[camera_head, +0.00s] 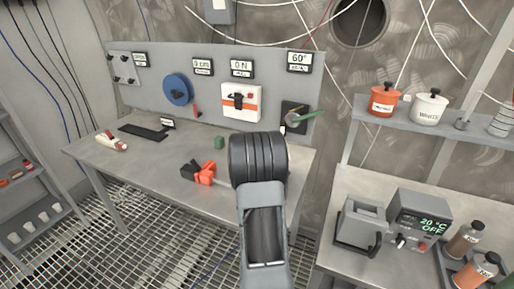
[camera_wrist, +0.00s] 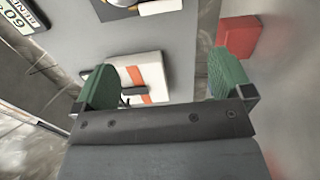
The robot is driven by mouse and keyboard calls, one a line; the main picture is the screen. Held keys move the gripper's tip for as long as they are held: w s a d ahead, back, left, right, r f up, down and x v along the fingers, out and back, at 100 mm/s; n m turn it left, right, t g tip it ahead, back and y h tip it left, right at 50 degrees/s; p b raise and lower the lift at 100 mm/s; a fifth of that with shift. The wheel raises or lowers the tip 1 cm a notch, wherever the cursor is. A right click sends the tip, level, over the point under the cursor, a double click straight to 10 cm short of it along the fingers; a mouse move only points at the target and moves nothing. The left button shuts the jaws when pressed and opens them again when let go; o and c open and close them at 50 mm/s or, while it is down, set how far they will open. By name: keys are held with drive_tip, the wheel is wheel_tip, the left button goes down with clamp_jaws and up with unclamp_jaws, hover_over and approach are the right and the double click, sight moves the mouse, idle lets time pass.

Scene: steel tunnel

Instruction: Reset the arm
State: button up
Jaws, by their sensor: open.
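My arm reaches forward over the workbench in the head view, and its dark ribbed joint hides part of the bench. My gripper (camera_wrist: 165,72) shows in the wrist view with its two green-padded fingers wide apart. Nothing is held between them. Beyond the fingers is the wall panel with a white box with an orange stripe (camera_wrist: 150,72). In the head view the gripper is mostly or wholly hidden behind the arm; I cannot tell whether the small green piece (camera_head: 219,142) beside the joint belongs to it.
The grey workbench (camera_head: 150,165) carries a red and black object (camera_head: 203,172) left of my arm. The panel holds a blue wheel (camera_head: 177,90) and the striped box (camera_head: 241,102). Right are a shelf with a red pot (camera_head: 384,100) and a white pot (camera_head: 429,107), and a heater unit (camera_head: 417,218).

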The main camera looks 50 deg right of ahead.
drive_tip(key=w+a+r+t+y, duration=0.1)
drive_tip(key=w+a+t+y, duration=0.2)
drive_tip(key=a, duration=0.5)
drive_tip(key=w+a+r+t+y, duration=0.1)
drive_tip(key=w+a+y, duration=0.25)
drive_tip(key=a, duration=0.35)
drive_tip(key=w+a+r+t+y, duration=0.2)
drive_tip(key=a+y, duration=0.3)
drive_tip(key=a, duration=0.3)
drive_tip(key=s+a+m+g+y, duration=0.1)
drive_tip(key=s+a+g+y, duration=0.4)
drive_tip(key=a, duration=1)
drive_tip(key=s+a+f+m+g, duration=0.1)
drive_tip(key=s+a, duration=0.2)
drive_tip(key=s, duration=0.4)
drive_tip(key=s+a+f+m+g, duration=0.1)
drive_tip(key=s+a, duration=0.1)
drive_tip(key=s, duration=0.5)
drive_tip(key=shift+a+y, duration=0.4)
drive_tip(key=shift+y, duration=0.05)
